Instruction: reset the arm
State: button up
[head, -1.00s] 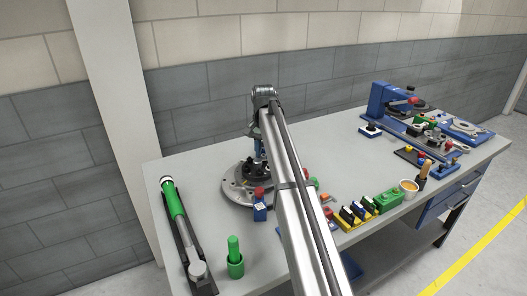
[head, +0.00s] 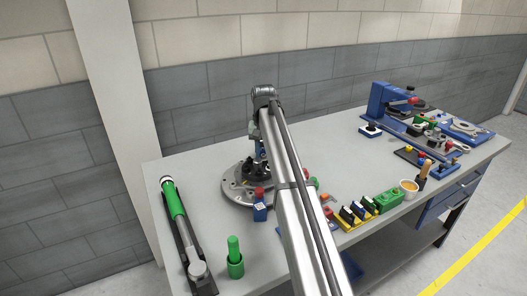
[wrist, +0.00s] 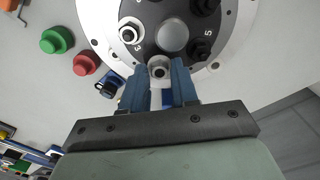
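My gripper (wrist: 160,85) points down over the round grey chassis fixture (wrist: 243,30) in the wrist view. Its two blue fingers stand apart, with a gap between them. A small grey ring-shaped part (wrist: 159,70) shows at the fingertips, near the edge of the fixture's dark hub. I cannot tell whether the fingers touch it. In the head view my gripper (head: 259,152) is low over the fixture (head: 234,192), partly hidden by my own arm.
Black nuts and a pale ring sit on the hub. Green knob (wrist: 57,40), red knob (wrist: 85,64) and a blue part (wrist: 110,84) lie close by. The bench's back middle is clear.

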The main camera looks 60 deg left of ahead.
jog(key=shift+c, duration=0.2)
grip_shut()
jog(key=shift+m, duration=1.8)
jog(key=shift+f+m, duration=0.1)
jog(key=shift+m, duration=1.6)
